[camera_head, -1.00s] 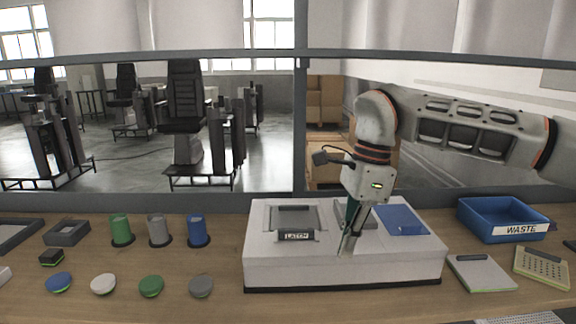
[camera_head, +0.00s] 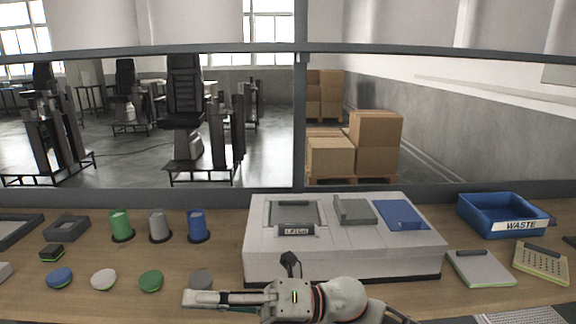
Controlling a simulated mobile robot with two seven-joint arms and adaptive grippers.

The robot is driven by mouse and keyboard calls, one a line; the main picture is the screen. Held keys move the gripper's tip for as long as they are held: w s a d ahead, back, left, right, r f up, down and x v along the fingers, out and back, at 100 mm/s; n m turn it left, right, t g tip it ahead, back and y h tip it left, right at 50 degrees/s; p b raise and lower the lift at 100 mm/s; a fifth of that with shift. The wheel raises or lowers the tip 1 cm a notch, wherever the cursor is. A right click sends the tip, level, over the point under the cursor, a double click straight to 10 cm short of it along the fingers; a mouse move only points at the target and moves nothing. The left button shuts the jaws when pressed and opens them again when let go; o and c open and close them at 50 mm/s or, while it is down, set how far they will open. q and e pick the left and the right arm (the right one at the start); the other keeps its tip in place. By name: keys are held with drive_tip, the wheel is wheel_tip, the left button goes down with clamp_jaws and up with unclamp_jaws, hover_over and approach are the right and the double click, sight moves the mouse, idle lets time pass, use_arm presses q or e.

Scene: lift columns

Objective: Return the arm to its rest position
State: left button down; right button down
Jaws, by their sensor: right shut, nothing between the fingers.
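My right gripper (camera_head: 194,299) is low at the front of the table, its arm coming in from the bottom right. Its fingers point left and are shut with nothing visible between them. The gripper is in front of the white box (camera_head: 345,262) and just below the grey disc (camera_head: 201,280), partly covering that disc in the picture. The box has a latch-labelled compartment (camera_head: 294,214), a grey raised lid (camera_head: 355,211) and a blue panel (camera_head: 402,214) on top. My left gripper is not in view.
Green (camera_head: 121,225), grey (camera_head: 159,226) and blue (camera_head: 196,225) cups stand at the back left. Blue, white and green discs (camera_head: 150,281) lie before them.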

drive_tip(key=w+d+f+m+t+h, duration=0.45)
drive_tip(key=d+f+m+t, duration=0.45)
drive_tip(key=m, duration=0.5)
drive_tip(key=w+d+f+m+t+h, duration=0.5)
drive_tip(key=f+m+t, duration=0.3)
drive_tip(key=m+t, duration=0.45)
drive_tip(key=s+d+f+m+g+h, duration=0.3)
drive_tip(key=s+d+f+m, duration=0.3)
drive_tip(key=f, duration=0.7)
drive_tip(key=s+d+f+m+g+h, duration=0.3)
drive_tip(key=s+d+f+m+h, duration=0.2)
drive_tip(key=s+d+f, duration=0.6)
wheel_tip(320, 180, down, 2)
drive_tip(key=d+m, duration=0.2)
drive_tip(key=shift+d+f+g, duration=0.15)
drive_tip(key=shift+d+g, duration=0.2)
drive_tip(key=shift+d, duration=0.05)
drive_tip(key=shift+m, duration=0.25)
